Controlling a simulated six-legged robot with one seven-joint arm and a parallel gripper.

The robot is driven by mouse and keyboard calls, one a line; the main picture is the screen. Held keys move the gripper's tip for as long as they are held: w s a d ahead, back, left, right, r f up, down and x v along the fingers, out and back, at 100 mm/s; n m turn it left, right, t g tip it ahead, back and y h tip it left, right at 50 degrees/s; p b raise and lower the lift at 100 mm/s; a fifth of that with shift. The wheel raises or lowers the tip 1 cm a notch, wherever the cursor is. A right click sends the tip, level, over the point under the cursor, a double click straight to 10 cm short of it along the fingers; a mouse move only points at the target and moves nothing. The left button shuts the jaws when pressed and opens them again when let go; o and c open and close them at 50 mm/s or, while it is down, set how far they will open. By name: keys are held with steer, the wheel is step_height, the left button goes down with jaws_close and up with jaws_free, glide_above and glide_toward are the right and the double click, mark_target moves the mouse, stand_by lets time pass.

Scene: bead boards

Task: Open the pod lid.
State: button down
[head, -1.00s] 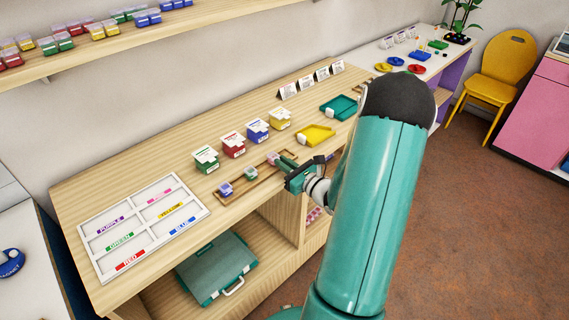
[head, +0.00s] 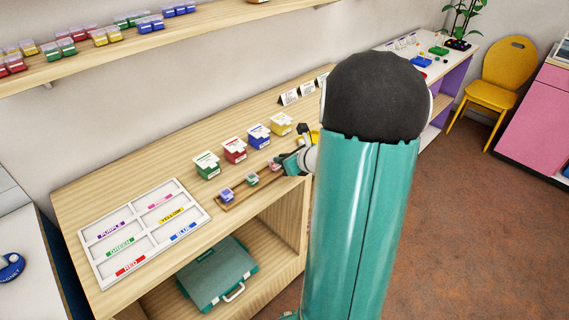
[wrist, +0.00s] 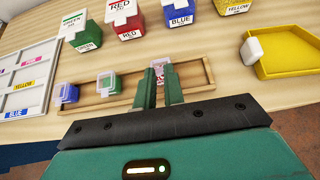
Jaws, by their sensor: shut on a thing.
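My gripper (wrist: 160,90) is shut at the right-hand small pod, with its two green fingers close together. Pink contents of this pod (wrist: 167,75) show behind and between the fingers. The fingers hold what seems to be its lid, but the contact is mostly hidden and I cannot tell how far the lid is lifted. In the head view my gripper (head: 279,162) is over the right part of the wooden tray (head: 238,195). A green pod (wrist: 106,83) and a purple-blue pod (wrist: 67,94) sit to its left in the tray.
Green (head: 207,165), red (head: 234,150), blue (head: 259,136) and yellow (head: 281,124) labelled boxes stand behind the tray. A yellow tray (wrist: 284,56) is at right in the wrist view. A white sorting board (head: 140,230) lies at left.

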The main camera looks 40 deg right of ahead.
steer(key=g, duration=0.1)
steer(key=w+r+g, duration=0.1)
steer(key=g, duration=0.1)
steer(key=shift+w+r, duration=0.2)
steer(key=shift+r, duration=0.05)
steer(key=g, duration=0.1)
steer(key=w+g, duration=0.1)
steer(key=g, duration=0.1)
steer(key=shift+w+a+r, duration=0.1)
steer(key=shift+w+r, duration=0.2)
steer(key=shift+r, duration=0.1)
steer(key=g, duration=0.1)
steer(key=w+g, duration=0.1)
steer(key=g, duration=0.1)
steer(key=shift+w+r, duration=0.2)
steer(key=shift+w, duration=0.05)
steer(key=shift+w+g, duration=0.4)
steer(key=shift+g, duration=0.35)
steer(key=shift+w+g, duration=0.35)
steer(key=shift+g, duration=0.4)
steer(key=c, duration=1.5)
jaws_free()
steer(key=shift+o, duration=0.2)
